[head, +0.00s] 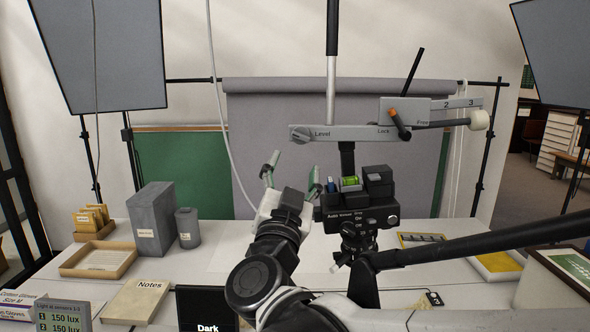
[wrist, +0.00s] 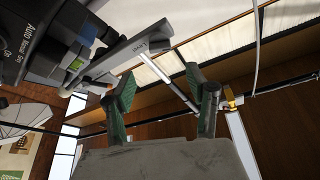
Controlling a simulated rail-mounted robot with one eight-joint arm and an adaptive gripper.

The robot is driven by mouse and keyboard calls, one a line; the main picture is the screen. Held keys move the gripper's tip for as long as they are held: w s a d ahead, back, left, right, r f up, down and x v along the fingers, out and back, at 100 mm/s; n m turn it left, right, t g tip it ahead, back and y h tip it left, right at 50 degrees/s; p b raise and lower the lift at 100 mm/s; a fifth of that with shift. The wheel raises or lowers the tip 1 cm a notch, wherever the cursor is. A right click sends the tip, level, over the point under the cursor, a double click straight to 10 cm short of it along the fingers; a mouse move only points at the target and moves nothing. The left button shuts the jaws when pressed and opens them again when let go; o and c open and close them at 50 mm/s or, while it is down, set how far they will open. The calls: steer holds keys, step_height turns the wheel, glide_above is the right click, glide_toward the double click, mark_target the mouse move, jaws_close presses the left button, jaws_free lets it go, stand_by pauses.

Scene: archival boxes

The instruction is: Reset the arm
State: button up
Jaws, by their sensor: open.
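My gripper (head: 291,172) is raised over the middle of the table, its green-padded fingers pointing up and away. It is open, with nothing between the fingers. In the wrist view the two green fingers (wrist: 163,95) stand apart, with a thin grey bar and the background behind them. My dark and white arm reaches up to it from the bottom of the head view. A black camera (head: 358,204) on a stand is just right of my gripper; I cannot tell whether they touch. The camera also shows at the upper left of the wrist view (wrist: 40,45).
A grey lever bar (head: 350,133) marked Level and Lock hangs above the camera. A grey box (head: 152,219), a grey cylinder (head: 188,228), a wooden tray (head: 98,260) and a Notes pad (head: 137,300) lie left. A black bar (head: 480,244) crosses the right side. Bare tabletop shows between.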

steer(key=shift+n+y, duration=0.3)
steer(key=s+d+f+n+g+y+b, duration=0.3)
steer(key=s+d+f+n+g+y, duration=0.15)
steer(key=f, duration=0.55)
steer(key=s+d+f+n+g+y+b, duration=0.25)
steer(key=d+f+n+g, duration=0.2)
steer(key=f, duration=0.55)
steer(key=s+d+f+m+g+h+b, duration=0.1)
steer(key=s+d+f+m+g+h, duration=0.2)
steer(key=s+d+f+g, duration=0.3)
steer(key=s+d+f+h, duration=0.1)
steer(key=s+d+f, duration=0.4)
steer(key=shift+s+d+f, duration=0.25)
steer(key=shift+s+f, duration=0.15)
